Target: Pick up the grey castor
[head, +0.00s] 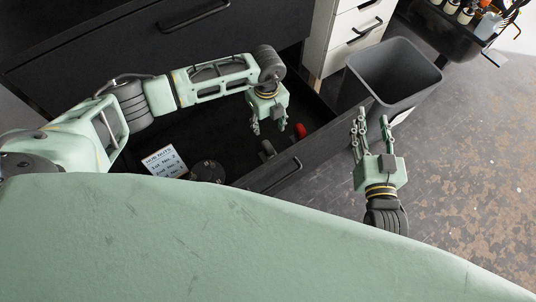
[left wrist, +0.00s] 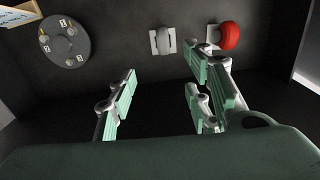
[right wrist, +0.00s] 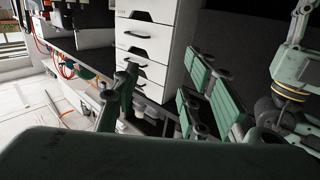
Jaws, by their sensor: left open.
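The grey castor (left wrist: 164,40) stands on the dark drawer floor in the left wrist view, its wheel grey on a pale mounting plate. In the head view the castor (head: 267,148) is small beside my left gripper (head: 268,128), which hangs above the drawer pointing down. In the left wrist view my left gripper (left wrist: 165,75) is open and empty, its fingers spread to either side below the castor in the picture, not touching it. My right gripper (head: 373,118) is open and empty, outside the drawer by the grey bin; it also shows open in the right wrist view (right wrist: 160,80).
A red castor (left wrist: 229,35) stands just right of the grey one. A round dark disc (left wrist: 64,41) and a white lettered card (head: 164,161) are in the drawer's left part. The drawer front (head: 275,172) is a raised edge. A grey bin (head: 395,75) stands outside.

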